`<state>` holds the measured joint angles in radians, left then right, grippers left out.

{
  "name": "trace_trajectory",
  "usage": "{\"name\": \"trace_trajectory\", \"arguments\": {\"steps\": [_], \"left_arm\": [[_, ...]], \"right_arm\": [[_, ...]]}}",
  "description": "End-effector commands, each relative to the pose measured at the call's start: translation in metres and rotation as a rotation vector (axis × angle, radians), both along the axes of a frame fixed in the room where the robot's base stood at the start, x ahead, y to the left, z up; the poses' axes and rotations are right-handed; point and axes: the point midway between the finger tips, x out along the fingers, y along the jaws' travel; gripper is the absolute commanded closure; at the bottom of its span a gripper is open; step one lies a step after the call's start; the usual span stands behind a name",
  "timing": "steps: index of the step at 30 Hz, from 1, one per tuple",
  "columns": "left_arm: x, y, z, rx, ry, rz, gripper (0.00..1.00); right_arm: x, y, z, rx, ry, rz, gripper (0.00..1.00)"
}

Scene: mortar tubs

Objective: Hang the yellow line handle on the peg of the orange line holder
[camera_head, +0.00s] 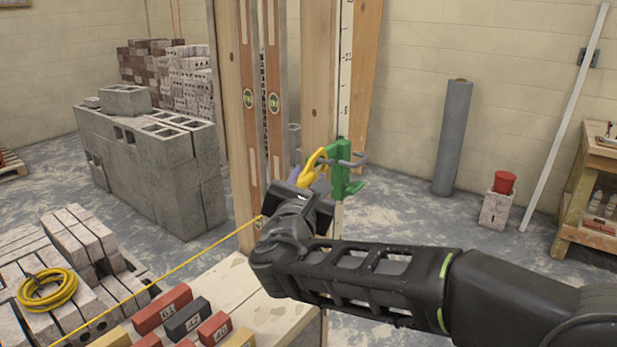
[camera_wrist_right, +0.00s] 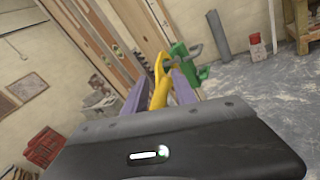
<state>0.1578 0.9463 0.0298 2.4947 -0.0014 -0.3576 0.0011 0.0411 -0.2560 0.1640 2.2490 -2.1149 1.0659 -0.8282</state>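The yellow line handle (camera_head: 312,168) is held by my right gripper (camera_head: 307,182). In the right wrist view the handle (camera_wrist_right: 159,88) stands between the two purple fingers of the gripper (camera_wrist_right: 158,95), which are shut on it. A green line holder (camera_head: 339,172) with a grey peg (camera_head: 356,161) is on the upright wooden post with the scale; no orange holder shows. The holder (camera_wrist_right: 180,54) is just beyond the fingers in the right wrist view. The handle's upper end is close beside the holder; I cannot tell whether it touches the peg. My left gripper is not in view.
A taut yellow line (camera_head: 170,272) runs to the lower left. A coiled yellow hose (camera_head: 47,289) lies on blocks at left. Numbered bricks (camera_head: 163,308) lie in front. Wooden posts (camera_head: 232,120) stand behind the gripper. Floor is free toward the grey roll (camera_head: 453,135).

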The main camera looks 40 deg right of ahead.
Motion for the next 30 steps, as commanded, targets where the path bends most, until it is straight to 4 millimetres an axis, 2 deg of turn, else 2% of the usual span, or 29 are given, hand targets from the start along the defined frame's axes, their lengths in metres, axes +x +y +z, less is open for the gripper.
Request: {"name": "trace_trajectory", "arguments": {"steps": [11, 24, 30], "left_arm": [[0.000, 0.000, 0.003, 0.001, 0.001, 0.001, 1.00], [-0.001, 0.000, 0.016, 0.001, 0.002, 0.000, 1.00], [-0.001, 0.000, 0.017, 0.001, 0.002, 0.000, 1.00]], "right_arm": [[0.007, -0.006, 0.001, 0.003, -0.001, 0.001, 0.67], [0.049, -0.048, 0.000, 0.004, 0.002, 0.000, 0.67], [0.056, -0.055, -0.001, 0.003, -0.001, 0.002, 0.67]]}}
